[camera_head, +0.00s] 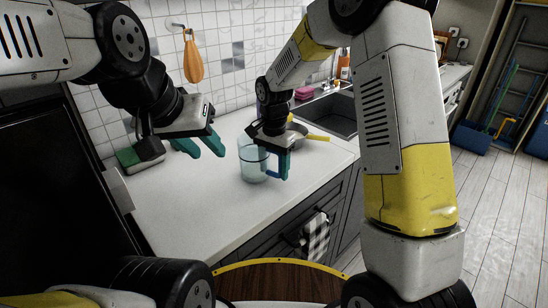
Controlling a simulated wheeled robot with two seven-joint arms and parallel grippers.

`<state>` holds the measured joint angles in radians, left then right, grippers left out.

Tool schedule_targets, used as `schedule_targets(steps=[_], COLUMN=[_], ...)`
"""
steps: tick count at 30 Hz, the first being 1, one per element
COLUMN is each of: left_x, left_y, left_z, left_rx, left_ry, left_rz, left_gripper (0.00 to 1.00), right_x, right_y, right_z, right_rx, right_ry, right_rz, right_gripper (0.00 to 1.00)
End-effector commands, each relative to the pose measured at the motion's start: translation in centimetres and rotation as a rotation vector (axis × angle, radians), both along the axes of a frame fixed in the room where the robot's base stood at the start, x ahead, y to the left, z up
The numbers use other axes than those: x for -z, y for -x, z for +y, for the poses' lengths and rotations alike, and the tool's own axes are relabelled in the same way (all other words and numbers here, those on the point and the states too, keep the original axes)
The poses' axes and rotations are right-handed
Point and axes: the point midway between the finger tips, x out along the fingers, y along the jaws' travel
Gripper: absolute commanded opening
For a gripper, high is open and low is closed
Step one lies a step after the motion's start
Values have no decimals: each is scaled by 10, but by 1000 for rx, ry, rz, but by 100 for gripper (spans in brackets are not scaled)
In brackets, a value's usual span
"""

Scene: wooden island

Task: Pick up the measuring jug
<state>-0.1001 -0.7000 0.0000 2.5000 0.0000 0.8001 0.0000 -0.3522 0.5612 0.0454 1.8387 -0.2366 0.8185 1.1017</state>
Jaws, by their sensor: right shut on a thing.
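The measuring jug (252,168) is a clear bluish vessel with a teal handle, upright at the front edge of the white counter, in the middle of the head view. My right gripper (280,172) comes down on its right side and is shut on the jug at the handle. The gripper hides part of the jug's rim and handle. I cannot tell whether the jug's base touches the counter. My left gripper (203,147) is open and empty over the counter, to the left of the jug and apart from it.
A pan with a yellow handle (317,137) stands behind the jug, beside the dark sink (332,114). The counter (190,205) is clear in front. A checked towel (316,238) hangs below its edge.

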Motion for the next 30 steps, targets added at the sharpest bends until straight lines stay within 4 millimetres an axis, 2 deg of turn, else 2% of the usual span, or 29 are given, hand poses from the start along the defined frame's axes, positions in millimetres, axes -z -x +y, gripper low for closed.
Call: schedule_targets(steps=[12, 30], left_x=[0, 0], left_y=[0, 0], left_z=[0, 0], left_rx=[0, 0], left_ry=[0, 0], left_rz=[0, 0], left_gripper=[36, 36], right_x=[-33, -39], right_y=[-1, 78], right_z=[0, -6], right_rx=[0, -1], right_ry=[-1, -2], right_rz=[-4, -2], right_gripper=[0, 0])
